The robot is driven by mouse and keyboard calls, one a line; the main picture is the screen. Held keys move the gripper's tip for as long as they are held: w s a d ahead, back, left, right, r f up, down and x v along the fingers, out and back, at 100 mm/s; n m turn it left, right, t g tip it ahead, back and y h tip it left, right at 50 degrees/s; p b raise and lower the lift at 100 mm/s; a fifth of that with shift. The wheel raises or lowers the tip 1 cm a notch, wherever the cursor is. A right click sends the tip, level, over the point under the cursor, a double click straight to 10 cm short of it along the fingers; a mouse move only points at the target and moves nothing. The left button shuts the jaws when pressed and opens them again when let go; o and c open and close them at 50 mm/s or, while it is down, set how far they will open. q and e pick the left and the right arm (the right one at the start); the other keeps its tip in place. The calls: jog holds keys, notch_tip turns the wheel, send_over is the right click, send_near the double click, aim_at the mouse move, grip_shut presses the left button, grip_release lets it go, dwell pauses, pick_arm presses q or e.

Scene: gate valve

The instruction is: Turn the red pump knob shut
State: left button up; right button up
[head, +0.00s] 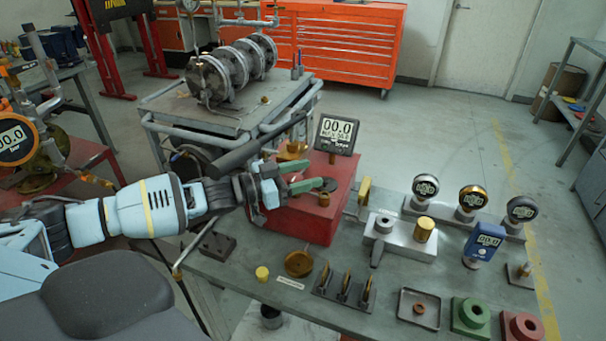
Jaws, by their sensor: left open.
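The red pump (312,225) is a red box on the grey bench, with a digital gauge (337,132) reading 00.0 at its back. A dark round knob (329,185) sits on its top; I see no red-coloured knob there. My left gripper (315,172) reaches in from the left over the pump top. Its two green fingers are apart with nothing visible between them. The lower fingertip is beside or over the knob's left edge; I cannot tell whether it touches. The gripper hides part of the pump top. My right gripper is out of view.
A small brass fitting (323,200) stands in front of the knob. A brass piece (292,150) stands behind the fingers. A grey block with a brass cylinder (424,229), several gauges and a tray (402,312) stand to the right. A black bar crosses above my wrist.

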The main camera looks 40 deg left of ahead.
pick_arm(q)
jog(key=shift+s+a+f, duration=0.1)
jog(key=shift+s+a, duration=0.2)
jog(key=shift+s, duration=0.15)
jog(key=v, duration=0.4)
jog(key=shift+s+a, duration=0.15)
jog(key=shift+s, duration=0.05)
jog(key=shift+p+v, duration=0.3)
jog(key=shift+v, duration=0.8)
jog(key=shift+s, duration=0.1)
